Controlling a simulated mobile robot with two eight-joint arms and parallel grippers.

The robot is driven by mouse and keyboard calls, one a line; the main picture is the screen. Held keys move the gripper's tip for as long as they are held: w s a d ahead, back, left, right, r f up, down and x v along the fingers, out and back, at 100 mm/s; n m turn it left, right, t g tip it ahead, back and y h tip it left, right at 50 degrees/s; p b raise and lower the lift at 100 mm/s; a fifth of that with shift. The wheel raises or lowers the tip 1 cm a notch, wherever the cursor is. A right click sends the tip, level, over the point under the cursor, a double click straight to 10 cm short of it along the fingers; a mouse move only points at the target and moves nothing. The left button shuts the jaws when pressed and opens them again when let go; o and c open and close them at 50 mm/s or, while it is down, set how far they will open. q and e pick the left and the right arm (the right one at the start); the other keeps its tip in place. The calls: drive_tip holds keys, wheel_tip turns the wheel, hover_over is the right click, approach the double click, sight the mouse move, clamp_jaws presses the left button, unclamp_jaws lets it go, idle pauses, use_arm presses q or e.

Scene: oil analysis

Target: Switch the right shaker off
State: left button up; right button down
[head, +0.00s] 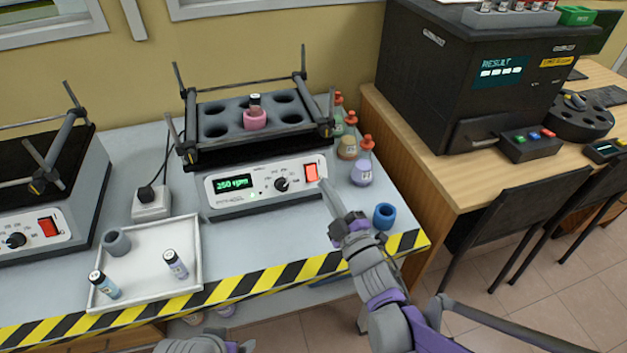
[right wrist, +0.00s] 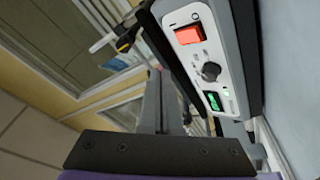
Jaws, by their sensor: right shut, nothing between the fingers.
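The right shaker (head: 262,185) stands on the grey bench. Its display (head: 233,184) glows green and reads about 250 rpm, and a small green light shows beside it. Its red rocker switch (head: 311,172) looks bright and is at the right end of the front panel. In the right wrist view the switch (right wrist: 188,34), knob (right wrist: 211,71) and display (right wrist: 214,100) also show. My right gripper (head: 325,188) is shut and empty. Its tip is just right of and below the switch; I cannot tell whether it touches. My left gripper is not in view.
A left shaker (head: 45,210) with its own red switch stands further left. A white tray (head: 150,250) with vials lies in front. Several bottles (head: 361,172) and a blue cup (head: 384,215) stand right of the right shaker, close to my right arm.

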sight(312, 171)
drive_tip(key=w+a+f+b, duration=0.1)
drive_tip(key=w+f+b, duration=0.1)
drive_tip(key=w+f, duration=0.1)
drive_tip(key=shift+w+a+f, duration=0.25)
drive_tip(key=shift+w+a, duration=0.05)
drive_tip(key=shift+w, duration=0.65)
idle(1.4)
drive_tip(key=shift+w+a+f+b, duration=0.1)
drive_tip(key=shift+w+f+b, duration=0.15)
drive_tip(key=shift+b, duration=0.05)
drive_tip(key=shift+w+f, duration=0.15)
drive_tip(key=shift+w, duration=0.05)
idle(0.7)
drive_tip(key=shift+s+r, duration=0.45)
drive_tip(key=shift+s, duration=0.15)
drive_tip(key=shift+p, duration=0.3)
drive_tip(key=s+r, duration=0.1)
drive_tip(key=s+d+r+p, duration=0.1)
drive_tip(key=s+p, duration=0.1)
drive_tip(key=s, duration=0.1)
drive_tip(key=shift+d+r, duration=0.3)
drive_tip(key=shift+r, duration=0.1)
